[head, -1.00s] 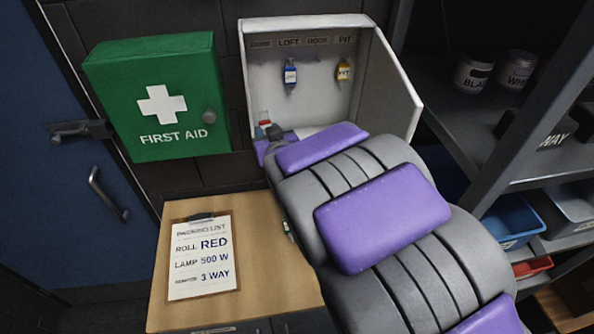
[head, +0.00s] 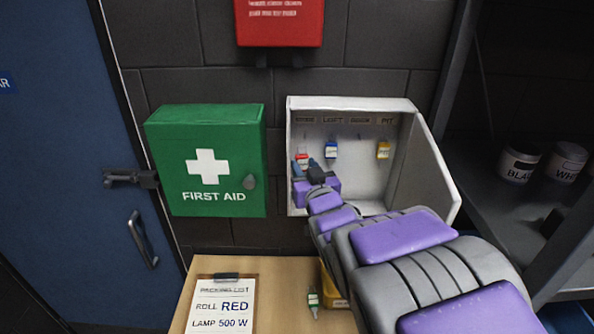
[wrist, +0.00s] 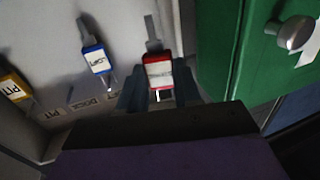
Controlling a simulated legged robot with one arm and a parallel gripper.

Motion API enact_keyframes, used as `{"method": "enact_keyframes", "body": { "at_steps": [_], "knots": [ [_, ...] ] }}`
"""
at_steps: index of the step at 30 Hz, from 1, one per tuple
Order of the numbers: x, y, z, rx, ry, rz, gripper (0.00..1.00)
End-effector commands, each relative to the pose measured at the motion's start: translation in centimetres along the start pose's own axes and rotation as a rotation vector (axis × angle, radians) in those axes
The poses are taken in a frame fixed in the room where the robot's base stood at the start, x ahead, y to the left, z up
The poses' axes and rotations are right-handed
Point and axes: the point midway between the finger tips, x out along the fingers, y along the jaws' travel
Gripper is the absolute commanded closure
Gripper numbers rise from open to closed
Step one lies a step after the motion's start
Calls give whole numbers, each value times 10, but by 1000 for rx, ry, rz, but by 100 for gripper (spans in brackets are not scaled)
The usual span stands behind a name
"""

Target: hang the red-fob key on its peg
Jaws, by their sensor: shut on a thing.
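The red-fob key (head: 303,160) is upright at the left inside the open white key cabinet (head: 352,104), below the leftmost label, which is hard to read. My gripper (head: 303,168) reaches in from below and is shut on it. In the wrist view, which is upside down, the red fob (wrist: 158,75) sits between the two fingertips of my gripper (wrist: 157,92). The peg for this key is not clearly visible, and I cannot tell whether the key touches it. The blue-fob key (head: 331,150) hangs under LOFT and the yellow-fob key (head: 383,149) under PIT.
A green first aid box (head: 207,160) is close on the left of the cabinet. The cabinet door (head: 428,175) stands open on the right. A green-marked key (head: 313,300) and a clipboard (head: 222,305) lie on the wooden bench. A red box (head: 280,20) is above.

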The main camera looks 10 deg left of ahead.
Motion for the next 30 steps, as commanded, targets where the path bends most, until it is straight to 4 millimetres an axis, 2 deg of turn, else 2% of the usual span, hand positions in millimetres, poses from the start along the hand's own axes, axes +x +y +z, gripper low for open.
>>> {"method": "enact_keyframes", "body": {
  "at_steps": [3, 14, 24, 30],
  "knots": [
    [6, 3, -1, 1, 2, 2, 96],
    [33, -7, 6, -10, -6, 0, 96],
    [48, 6, 4, -4, 0, 0, 96],
    [58, 6, 6, -7, -4, 1, 96]
  ]
}}
